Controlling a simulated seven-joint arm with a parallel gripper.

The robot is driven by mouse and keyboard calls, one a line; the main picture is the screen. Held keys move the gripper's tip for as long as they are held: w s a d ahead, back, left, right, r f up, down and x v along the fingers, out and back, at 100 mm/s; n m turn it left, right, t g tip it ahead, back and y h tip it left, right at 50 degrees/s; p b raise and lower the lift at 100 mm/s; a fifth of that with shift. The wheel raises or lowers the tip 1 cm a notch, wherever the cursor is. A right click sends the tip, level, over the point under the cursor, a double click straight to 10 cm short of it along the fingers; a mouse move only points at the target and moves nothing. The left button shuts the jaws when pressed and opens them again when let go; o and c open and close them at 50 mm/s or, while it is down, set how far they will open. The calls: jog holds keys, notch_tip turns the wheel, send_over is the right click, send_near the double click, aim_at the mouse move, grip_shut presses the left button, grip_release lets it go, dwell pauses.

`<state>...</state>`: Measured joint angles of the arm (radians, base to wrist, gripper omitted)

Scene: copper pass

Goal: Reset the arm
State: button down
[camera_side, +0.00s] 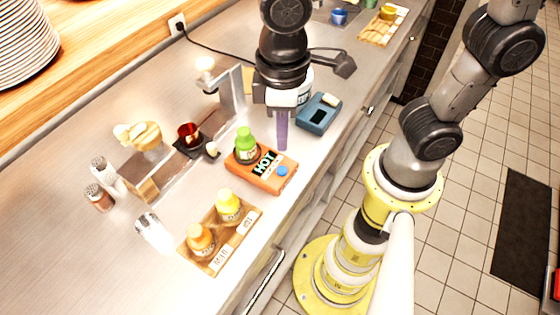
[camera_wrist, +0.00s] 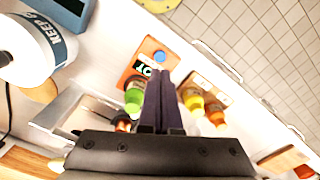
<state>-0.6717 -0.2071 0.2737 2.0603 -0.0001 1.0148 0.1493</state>
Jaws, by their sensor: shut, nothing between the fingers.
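My gripper (camera_side: 282,134) is shut and empty, pointing down above the counter just behind the orange HOT plate. In the wrist view its dark fingers (camera_wrist: 162,80) are together, with nothing between them. The orange HOT plate (camera_side: 275,182) has a blue button and bears a green bottle (camera_side: 245,147) on its left part. The plate (camera_wrist: 136,68) and the green bottle (camera_wrist: 133,97) also show in the wrist view, beyond the fingers. I cannot tell the exact height of the fingertips above the counter.
A wooden board (camera_side: 219,246) bears a yellow bottle (camera_side: 228,206) and an orange bottle (camera_side: 201,242). A blue device (camera_side: 318,113) stands right of my gripper. A metal stand (camera_side: 168,178) with a dark red cup (camera_side: 189,134) is left. Shakers (camera_side: 101,168) stand farther left.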

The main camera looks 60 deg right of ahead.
jog(key=w+d+r+m+t, duration=0.15)
jog(key=d+r+m, duration=0.3)
jog(key=d, duration=0.45)
jog(key=s+d+r+m+t, duration=0.1)
jog(key=s+d+t, duration=0.3)
jog(key=d, duration=0.3)
jog(key=shift+s+d+r, duration=0.15)
jog(key=shift+s+d, duration=0.1)
jog(key=shift+s, duration=0.65)
jog(key=shift+m, duration=0.25)
dwell(0.8)
